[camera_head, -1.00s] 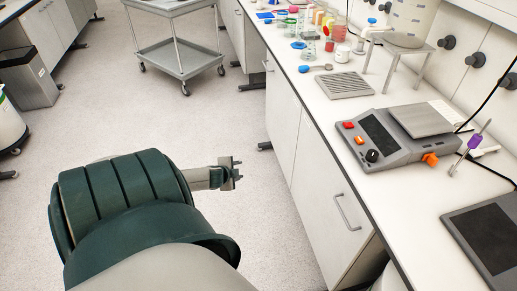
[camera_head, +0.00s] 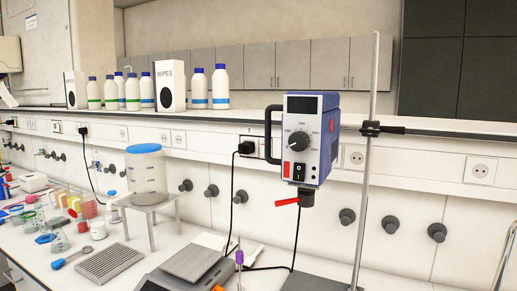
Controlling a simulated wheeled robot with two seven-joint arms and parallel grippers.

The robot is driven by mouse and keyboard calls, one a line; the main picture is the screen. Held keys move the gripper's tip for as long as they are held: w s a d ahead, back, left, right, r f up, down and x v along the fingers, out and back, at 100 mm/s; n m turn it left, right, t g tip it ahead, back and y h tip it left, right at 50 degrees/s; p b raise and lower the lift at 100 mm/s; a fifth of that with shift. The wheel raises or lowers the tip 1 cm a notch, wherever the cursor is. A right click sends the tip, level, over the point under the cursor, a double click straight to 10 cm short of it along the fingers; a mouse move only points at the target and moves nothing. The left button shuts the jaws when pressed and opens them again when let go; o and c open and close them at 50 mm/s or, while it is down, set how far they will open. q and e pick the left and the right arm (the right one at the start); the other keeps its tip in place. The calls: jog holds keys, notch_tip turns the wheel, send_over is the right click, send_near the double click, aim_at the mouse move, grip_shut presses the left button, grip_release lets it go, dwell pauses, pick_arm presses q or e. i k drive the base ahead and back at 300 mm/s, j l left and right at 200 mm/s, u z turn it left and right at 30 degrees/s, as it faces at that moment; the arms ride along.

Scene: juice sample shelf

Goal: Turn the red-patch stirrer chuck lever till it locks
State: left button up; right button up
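The overhead stirrer (camera_head: 309,140) is a blue and grey box with a dial, clamped to a vertical metal rod (camera_head: 366,160) right of centre. A red patch (camera_head: 286,169) marks its front at the lower left. Below the body is a dark chuck (camera_head: 306,197). A red chuck lever (camera_head: 287,202) sticks out from it to the left, nearly level and dipping slightly at its outer end. Neither of my grippers shows in this view.
A grey balance (camera_head: 193,262) stands on the bench below and left of the stirrer. A lidded container (camera_head: 146,172) sits on a metal stand (camera_head: 151,203) further left. Bottles (camera_head: 221,86) and a wipes box (camera_head: 170,86) line the shelf behind. Cables hang near the stirrer.

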aim_at(305, 198)
jog(key=i+j, duration=0.25)
jog(key=j, duration=0.15)
jog(key=i+j, duration=0.2)
jog(key=j, duration=0.2)
jog(key=i+j, duration=0.25)
jog(key=j, duration=0.15)
jog(key=i+j, duration=0.25)
jog(key=j, duration=0.15)
jog(key=z, duration=1.25)
jog(key=k+z, duration=0.1)
jog(key=k, duration=0.95)
